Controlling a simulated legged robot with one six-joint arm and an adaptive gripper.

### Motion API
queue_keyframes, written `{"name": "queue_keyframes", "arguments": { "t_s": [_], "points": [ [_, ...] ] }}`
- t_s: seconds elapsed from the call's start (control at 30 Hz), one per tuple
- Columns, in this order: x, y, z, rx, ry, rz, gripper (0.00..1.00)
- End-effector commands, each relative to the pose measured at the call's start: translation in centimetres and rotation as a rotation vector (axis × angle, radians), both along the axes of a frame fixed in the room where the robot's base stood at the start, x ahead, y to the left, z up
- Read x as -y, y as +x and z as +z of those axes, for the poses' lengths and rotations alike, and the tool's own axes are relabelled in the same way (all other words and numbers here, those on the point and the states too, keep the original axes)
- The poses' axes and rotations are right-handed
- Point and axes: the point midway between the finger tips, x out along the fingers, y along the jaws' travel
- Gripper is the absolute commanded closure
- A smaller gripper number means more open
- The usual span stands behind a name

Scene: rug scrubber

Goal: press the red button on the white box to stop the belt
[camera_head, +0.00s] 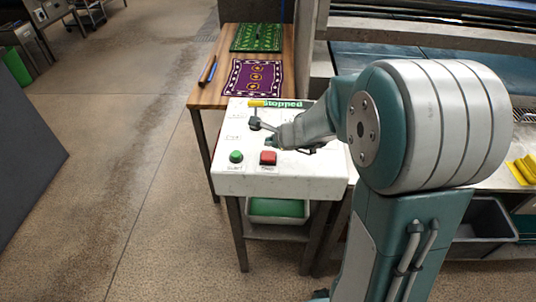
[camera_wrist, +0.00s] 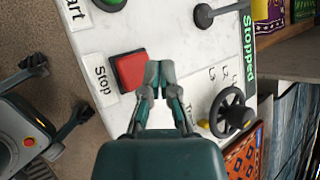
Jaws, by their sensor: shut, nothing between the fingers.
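The white box (camera_head: 230,178) stands in front of me, its top tilted in the wrist view. The red button (camera_head: 268,158), labelled Stop, is on its near part; it also shows in the wrist view (camera_wrist: 128,72). My gripper (camera_wrist: 160,68) is shut and empty, its fingertips at the right edge of the button in the wrist view. In the head view my gripper (camera_head: 272,142) is just behind the button. I cannot tell whether the fingertips touch the box top. A green sign (camera_head: 283,104) on the box reads Stopped.
A green button (camera_head: 236,156) labelled Start sits left of the red one. A dark lever knob (camera_wrist: 204,15) and a black handwheel (camera_wrist: 231,112) are also on the box. A wooden table (camera_head: 207,95) with a purple rug (camera_head: 254,78) and a green rug (camera_head: 257,38) stands behind.

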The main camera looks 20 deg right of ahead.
Motion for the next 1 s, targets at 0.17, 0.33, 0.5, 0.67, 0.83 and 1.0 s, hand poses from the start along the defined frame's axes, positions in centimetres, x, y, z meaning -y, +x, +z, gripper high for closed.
{"name": "queue_keyframes", "arguments": {
  "t_s": [0.17, 0.33, 0.5, 0.67, 0.83, 1.0],
  "points": [
    [0.0, 0.0, 1.6, 0.002, 0.0, 0.0, 1.0],
    [0.0, 0.0, 2.7, 0.001, 0.0, -0.001, 1.0],
    [0.0, 0.0, 2.8, -0.001, 0.0, -0.001, 1.0],
    [0.0, 0.0, 2.8, -0.001, 0.0, -0.001, 1.0],
    [0.0, 0.0, 2.8, -0.001, 0.0, -0.001, 1.0],
    [0.0, 0.0, 2.8, -0.001, 0.0, -0.001, 1.0]
  ]
}}
